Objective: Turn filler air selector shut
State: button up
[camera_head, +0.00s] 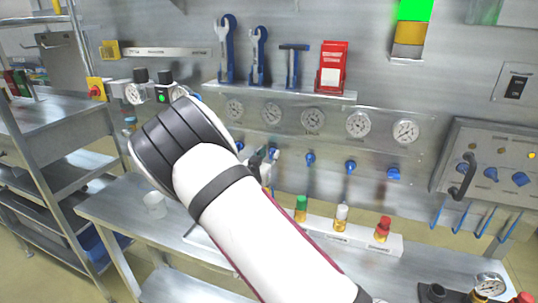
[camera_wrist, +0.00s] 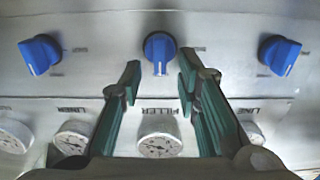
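The filler air selector is a blue knob (camera_wrist: 159,48) at the top middle of the wrist view, above the FILLER label (camera_wrist: 157,111) and its round gauge (camera_wrist: 160,146). Its raised grip runs close to upright in the picture. My gripper (camera_wrist: 158,78) is open, with one green-padded finger on each side, below and in line with the knob. The fingertips reach its lower end; I cannot tell whether they touch it. Nothing is held. In the head view my arm hides most of my gripper at the row of blue knobs.
Neighbouring blue knobs stand left (camera_wrist: 40,55) and right (camera_wrist: 279,54) in the wrist view, both turned at a slant. In the head view, a gauge row (camera_head: 313,119) runs above the knobs, and a white rack with capped vials (camera_head: 366,238) stands below.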

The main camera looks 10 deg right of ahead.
jog(key=shift+w+d, duration=0.25)
jog(key=shift+w, duration=0.1)
jog(key=shift+c, duration=0.2)
grip_shut()
jog(key=shift+n, duration=0.3)
jog(key=n, duration=0.2)
jog(key=n+b, duration=0.1)
jog(key=n, duration=0.1)
jog(key=n+b, duration=0.1)
jog(key=n, duration=0.1)
jog(key=shift+w+a+f, duration=0.15)
jog(key=shift+w+a, duration=0.1)
jog(key=shift+a, duration=0.1)
jog(key=n, duration=0.3)
jog(key=n+b, duration=0.1)
jog(key=n, duration=0.3)
jog(key=f+n, duration=0.1)
jog(key=n, duration=0.3)
jog(key=shift+w+a, duration=0.1)
jog(key=shift+a, duration=0.2)
jog(key=shift+n+b, duration=0.3)
